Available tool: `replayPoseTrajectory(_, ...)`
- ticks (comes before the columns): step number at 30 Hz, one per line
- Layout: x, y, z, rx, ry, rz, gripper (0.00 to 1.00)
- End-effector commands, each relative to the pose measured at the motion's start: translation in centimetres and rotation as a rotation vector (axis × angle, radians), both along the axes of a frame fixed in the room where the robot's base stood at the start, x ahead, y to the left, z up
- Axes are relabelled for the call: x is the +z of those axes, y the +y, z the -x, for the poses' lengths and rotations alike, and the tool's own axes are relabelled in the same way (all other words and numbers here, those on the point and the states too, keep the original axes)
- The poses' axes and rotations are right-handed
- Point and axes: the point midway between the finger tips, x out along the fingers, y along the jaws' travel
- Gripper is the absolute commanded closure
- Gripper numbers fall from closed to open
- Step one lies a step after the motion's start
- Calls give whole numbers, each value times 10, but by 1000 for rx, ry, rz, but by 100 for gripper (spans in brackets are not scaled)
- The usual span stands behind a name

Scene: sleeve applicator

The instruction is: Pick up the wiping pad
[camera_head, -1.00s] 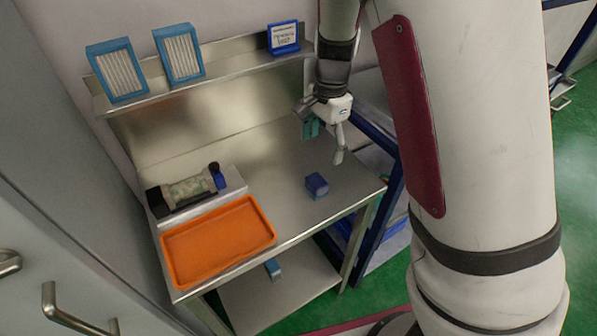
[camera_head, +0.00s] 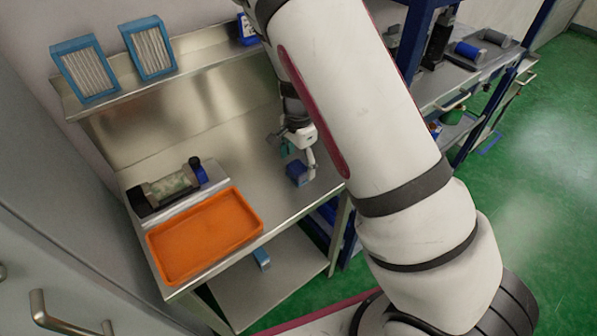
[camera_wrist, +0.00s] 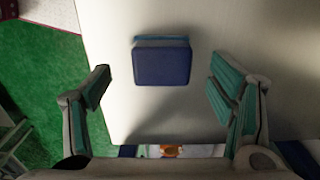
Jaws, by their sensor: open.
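The wiping pad appears to be the small dark blue block (camera_head: 297,171) with a lighter blue layer, lying on the steel bench top near its right end. In the wrist view the blue block (camera_wrist: 162,61) lies between and beyond the two fingers, apart from both. My gripper (camera_wrist: 160,85) is open and empty, with teal pads on its fingers. In the head view my gripper (camera_head: 300,155) is just above and beside the block, and my arm hides part of the bench behind it.
An orange tray (camera_head: 205,236) sits on the steel bench (camera_head: 240,135) at the front left. Behind it is a dark device with a clear cylinder (camera_head: 170,187). Framed filters (camera_head: 86,70) stand on the back shelf. A light blue item (camera_head: 261,257) lies on the lower shelf.

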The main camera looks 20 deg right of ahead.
Motion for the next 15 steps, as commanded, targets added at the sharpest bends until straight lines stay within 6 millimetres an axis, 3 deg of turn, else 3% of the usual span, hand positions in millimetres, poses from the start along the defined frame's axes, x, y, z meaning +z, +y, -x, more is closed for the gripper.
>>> replayPoseTrajectory(7,-31,0,-1,-2,3,0,23)
replayPoseTrajectory(15,-38,0,-2,1,0,-1,23)
